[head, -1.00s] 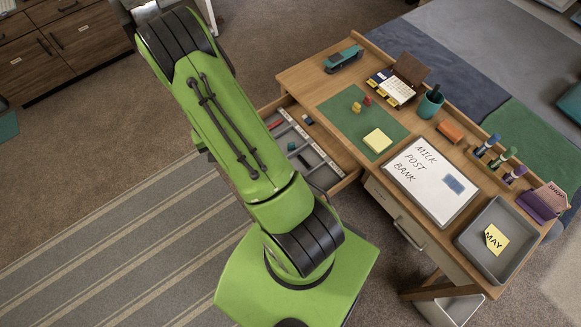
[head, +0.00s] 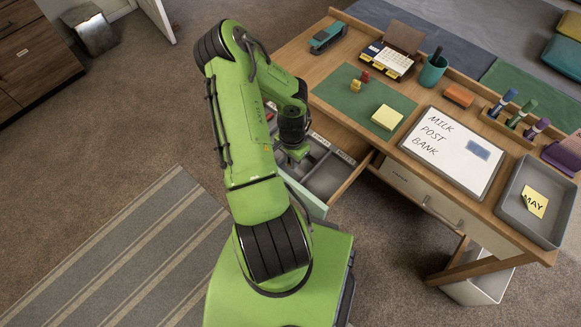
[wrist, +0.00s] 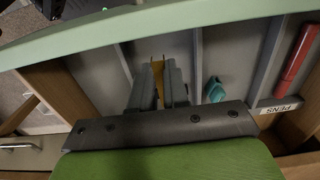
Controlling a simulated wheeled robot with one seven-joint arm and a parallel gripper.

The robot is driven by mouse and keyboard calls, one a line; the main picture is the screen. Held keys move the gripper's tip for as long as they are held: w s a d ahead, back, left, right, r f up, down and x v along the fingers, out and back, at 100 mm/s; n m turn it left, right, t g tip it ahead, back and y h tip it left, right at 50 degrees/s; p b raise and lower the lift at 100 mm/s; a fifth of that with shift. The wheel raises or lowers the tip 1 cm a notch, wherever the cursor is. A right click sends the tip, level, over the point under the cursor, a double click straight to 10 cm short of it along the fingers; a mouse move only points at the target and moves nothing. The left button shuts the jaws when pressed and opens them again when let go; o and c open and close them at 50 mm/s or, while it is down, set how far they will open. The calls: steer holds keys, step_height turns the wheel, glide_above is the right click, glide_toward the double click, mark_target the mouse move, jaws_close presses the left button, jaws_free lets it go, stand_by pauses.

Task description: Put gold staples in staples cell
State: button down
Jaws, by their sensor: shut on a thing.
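My gripper (wrist: 158,88) is shut on a thin gold strip, the gold staples (wrist: 158,72), which shows between the fingers in the wrist view. The fingers reach down into a grey cell of the open drawer, between two dividers. I cannot tell whether the strip touches the cell floor. In the head view my gripper (head: 295,153) is over the drawer (head: 325,180), and the strip is hidden. White labels (head: 347,157) are on the drawer's edge, too small to read there. No staples label is readable.
In the wrist view, a small teal item (wrist: 215,90) lies in the cell to the right. A red pen (wrist: 297,60) lies farther right by a "PENS" label (wrist: 278,108). The pale green drawer front (wrist: 150,27) is close. The desk holds a green blotter (head: 345,100) and a whiteboard (head: 450,150).

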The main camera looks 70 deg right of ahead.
mark_target(292, 172)
steer(key=shift+f+b, duration=0.45)
steer(key=shift+f, duration=1.95)
steer(key=shift+f, duration=0.1)
steer(key=shift+f+b, duration=0.15)
steer(key=shift+b, duration=0.15)
steer(key=c, duration=1.1)
jaws_free()
step_height(292, 172, up, 13)
steer(key=p, duration=0.3)
steer(key=shift+f+p, duration=0.2)
steer(key=shift+p, duration=0.15)
